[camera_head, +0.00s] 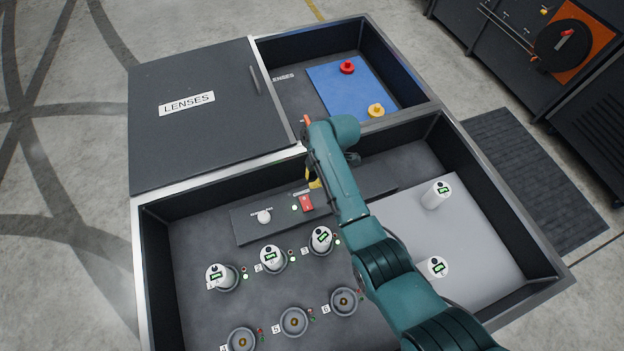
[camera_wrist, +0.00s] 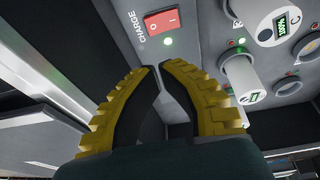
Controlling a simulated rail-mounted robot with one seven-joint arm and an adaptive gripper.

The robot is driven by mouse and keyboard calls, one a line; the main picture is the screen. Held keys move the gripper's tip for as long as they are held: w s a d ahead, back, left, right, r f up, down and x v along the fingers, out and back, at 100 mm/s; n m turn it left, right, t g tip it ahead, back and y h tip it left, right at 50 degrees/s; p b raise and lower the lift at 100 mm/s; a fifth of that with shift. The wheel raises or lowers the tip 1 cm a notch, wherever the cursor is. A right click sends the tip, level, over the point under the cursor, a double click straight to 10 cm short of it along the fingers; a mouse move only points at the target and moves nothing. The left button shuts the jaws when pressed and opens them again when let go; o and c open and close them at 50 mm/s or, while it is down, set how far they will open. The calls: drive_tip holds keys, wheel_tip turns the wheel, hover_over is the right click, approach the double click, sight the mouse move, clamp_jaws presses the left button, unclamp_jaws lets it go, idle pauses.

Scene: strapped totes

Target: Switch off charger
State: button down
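The charger is a dark panel (camera_head: 245,228) in the near bin, with a white round knob and a red rocker switch (camera_head: 306,203). The switch also shows in the wrist view (camera_wrist: 160,21), labelled "CHARGE" with I and O marks. In the head view my arm partly hides the gripper.
White canisters (camera_head: 271,259) with green displays stand in the numbered sockets' back row; the front sockets (camera_head: 294,321) are empty. Two more canisters stand on a grey pad (camera_head: 475,232) at right. A lid marked "LENSES" (camera_head: 200,140) and bin walls (camera_head: 205,192) border the space behind.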

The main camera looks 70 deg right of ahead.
sight(304, 201)
drive_tip(key=r+b, duration=0.1)
drive_tip(key=b, duration=0.2)
drive_tip(key=shift+s+a, duration=0.1)
drive_tip(key=shift+s, duration=0.2)
drive_tip(key=shift+f, duration=0.15)
drive_tip(key=b+x, duration=0.2)
drive_tip(key=x, duration=0.2)
drive_tip(key=b+x, duration=0.3)
drive_tip(key=x, duration=0.2)
drive_tip(key=b+x, duration=0.3)
drive_tip(key=x, duration=0.1)
drive_tip(key=shift+s+d+f, duration=0.3)
drive_tip(key=shift+d+f, duration=0.05)
drive_tip(key=shift+f, duration=0.15)
drive_tip(key=shift+f, duration=0.1)
